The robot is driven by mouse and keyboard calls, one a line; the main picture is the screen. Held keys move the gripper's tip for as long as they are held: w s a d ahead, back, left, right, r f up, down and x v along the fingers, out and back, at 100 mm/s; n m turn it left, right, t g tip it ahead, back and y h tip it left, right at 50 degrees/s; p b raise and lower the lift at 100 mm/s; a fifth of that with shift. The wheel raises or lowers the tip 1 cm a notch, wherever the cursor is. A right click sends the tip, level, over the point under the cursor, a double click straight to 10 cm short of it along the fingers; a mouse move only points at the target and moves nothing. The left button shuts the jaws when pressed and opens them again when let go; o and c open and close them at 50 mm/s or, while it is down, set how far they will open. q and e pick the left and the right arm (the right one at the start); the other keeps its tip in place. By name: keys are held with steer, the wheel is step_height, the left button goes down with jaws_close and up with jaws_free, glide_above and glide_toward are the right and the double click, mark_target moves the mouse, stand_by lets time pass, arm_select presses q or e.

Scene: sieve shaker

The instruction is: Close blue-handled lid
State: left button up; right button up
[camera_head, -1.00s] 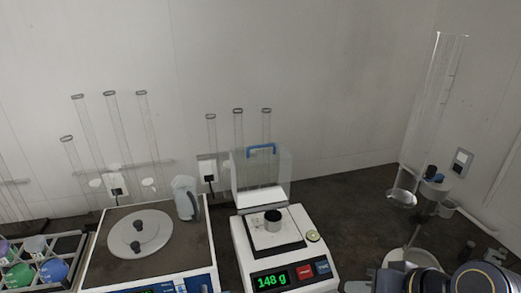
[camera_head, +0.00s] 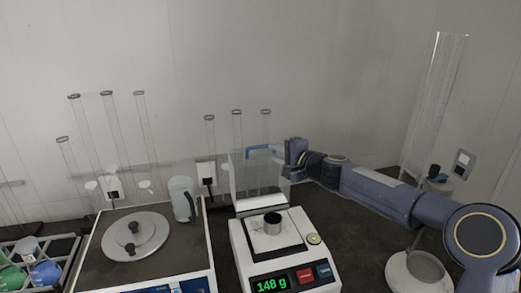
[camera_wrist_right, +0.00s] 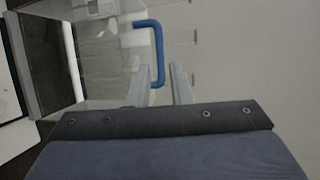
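The clear lid (camera_head: 243,182) stands raised at the back of the white balance (camera_head: 283,262). Its blue handle (camera_head: 258,148) is along the lid's top edge. My right gripper (camera_head: 284,153) is at the handle's right end in the head view. In the right wrist view, the fingers of the right gripper (camera_wrist_right: 158,76) are apart, and one end of the blue handle (camera_wrist_right: 158,50) lies in the gap between the tips. I cannot tell whether they touch it. My left gripper is not in view.
A metal cup (camera_head: 272,222) stands on the balance pan under the open lid. A plate device (camera_head: 135,240) and a clear jug (camera_head: 184,198) are at left. Tall glass tubes stand along the wall. A white round-based stand (camera_head: 418,272) is at right.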

mark_target(260, 147)
steer(key=p+x, duration=0.4)
steer(key=x, duration=0.3)
steer(key=shift+w, duration=0.3)
steer(key=shift+w+a+f, duration=0.2)
steer(key=shift+w, duration=0.05)
jaws_close()
